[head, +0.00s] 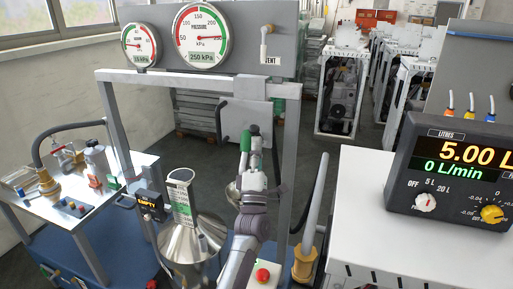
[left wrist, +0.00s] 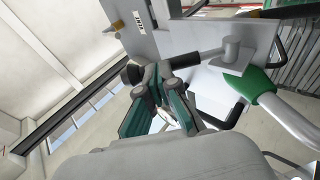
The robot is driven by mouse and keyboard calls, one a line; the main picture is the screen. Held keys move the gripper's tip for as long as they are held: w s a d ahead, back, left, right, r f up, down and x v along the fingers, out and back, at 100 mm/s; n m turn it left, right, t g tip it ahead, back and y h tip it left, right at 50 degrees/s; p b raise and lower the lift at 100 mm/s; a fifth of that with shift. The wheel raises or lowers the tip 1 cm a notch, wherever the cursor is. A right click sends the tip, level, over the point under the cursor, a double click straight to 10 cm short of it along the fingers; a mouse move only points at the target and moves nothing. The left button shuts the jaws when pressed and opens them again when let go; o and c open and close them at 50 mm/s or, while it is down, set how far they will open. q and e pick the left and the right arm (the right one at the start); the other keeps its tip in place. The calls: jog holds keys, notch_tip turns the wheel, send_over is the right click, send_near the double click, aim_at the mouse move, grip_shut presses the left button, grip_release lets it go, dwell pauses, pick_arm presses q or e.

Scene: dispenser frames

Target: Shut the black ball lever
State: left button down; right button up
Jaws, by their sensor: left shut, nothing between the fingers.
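The black ball (left wrist: 131,72) of the lever shows in the left wrist view just left of my left fingertips. Its grey rod (left wrist: 205,58) runs right to a grey pivot (left wrist: 232,50) on a pale panel. In the head view a small dark knob, likely this ball (head: 254,129), shows at the top of my left gripper (head: 256,148). My left gripper, with green-padded fingers (left wrist: 163,75), is shut with nothing between the fingers. It is close beside the ball and in front of part of the rod; I cannot tell whether they touch. My right gripper is not in view.
A green handle (left wrist: 250,86) on a grey tube is close to the right of my left gripper. Grey frame posts (head: 292,150) stand on both sides. A metal funnel vessel (head: 190,240) and a white cabinet with a litre display (head: 458,165) flank my arm.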

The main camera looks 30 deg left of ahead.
pick_arm(q)
jog(key=shift+r, duration=0.2)
jog(key=shift+d+b+x, duration=0.25)
jog(key=shift+b+x, duration=0.95)
jog(key=shift+x, duration=0.15)
jog(key=shift+w+d+b+x, duration=0.15)
jog(key=shift+b+x, duration=0.65)
jog(key=shift+x, duration=0.2)
jog(key=shift+w+d+b+x, duration=0.2)
jog(key=shift+b+x, duration=0.55)
jog(key=shift+x, duration=0.25)
